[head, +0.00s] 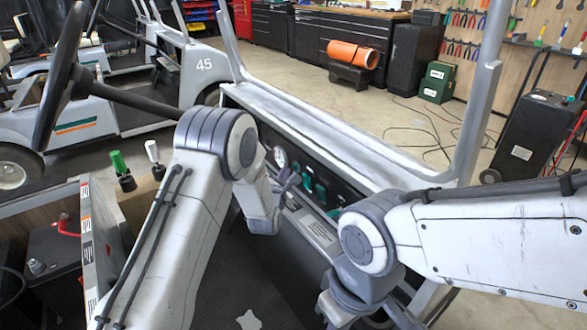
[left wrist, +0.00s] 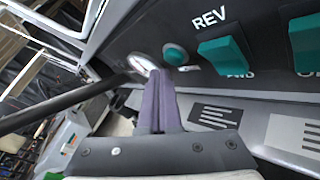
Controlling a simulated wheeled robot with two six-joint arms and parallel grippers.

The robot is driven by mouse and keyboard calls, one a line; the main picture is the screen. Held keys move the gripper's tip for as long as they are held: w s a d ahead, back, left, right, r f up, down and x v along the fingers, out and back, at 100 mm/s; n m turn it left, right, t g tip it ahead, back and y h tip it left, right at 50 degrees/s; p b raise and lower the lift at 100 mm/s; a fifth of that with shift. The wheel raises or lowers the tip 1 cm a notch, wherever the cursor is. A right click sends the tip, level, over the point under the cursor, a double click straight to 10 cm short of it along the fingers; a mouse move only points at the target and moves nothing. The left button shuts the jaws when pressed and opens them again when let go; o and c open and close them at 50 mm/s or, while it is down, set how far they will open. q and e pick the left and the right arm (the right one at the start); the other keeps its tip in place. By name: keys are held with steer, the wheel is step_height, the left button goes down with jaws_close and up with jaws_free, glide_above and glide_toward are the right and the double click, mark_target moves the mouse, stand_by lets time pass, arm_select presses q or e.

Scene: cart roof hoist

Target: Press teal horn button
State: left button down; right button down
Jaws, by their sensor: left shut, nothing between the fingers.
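My left gripper (left wrist: 160,76) is shut and empty. Its purple fingertips point at the dashboard, just below and left of the button in that view; I cannot tell whether they touch the panel. In the head view the left gripper (head: 289,180) is close in front of the dashboard below the gauge, and the button is hard to make out. My right gripper's fingers are not visible.
A round gauge (head: 279,156) is beside the button. Teal rocker switches (left wrist: 225,55) line the dashboard to the right. A steering wheel (head: 60,75) with its column reaches in from the left. Green and white levers (head: 121,167) stand at the left. My right arm is over the dashboard's right end.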

arm_select(q)
steer(key=shift+w+d, duration=0.3)
steer(key=shift+w, duration=0.05)
steer(key=shift+w+d+b, duration=0.25)
steer(key=shift+d+b, duration=0.15)
steer(key=shift+b, duration=0.05)
stand_by(0.8)
steer(key=shift+a, duration=0.1)
steer(key=shift+s+a, duration=0.55)
steer(key=shift+a, duration=0.05)
steer(key=shift+a, duration=0.1)
steer(key=s+a+b, duration=0.1)
steer(key=s+a, duration=0.2)
steer(key=shift+a, duration=0.35)
stand_by(0.7)
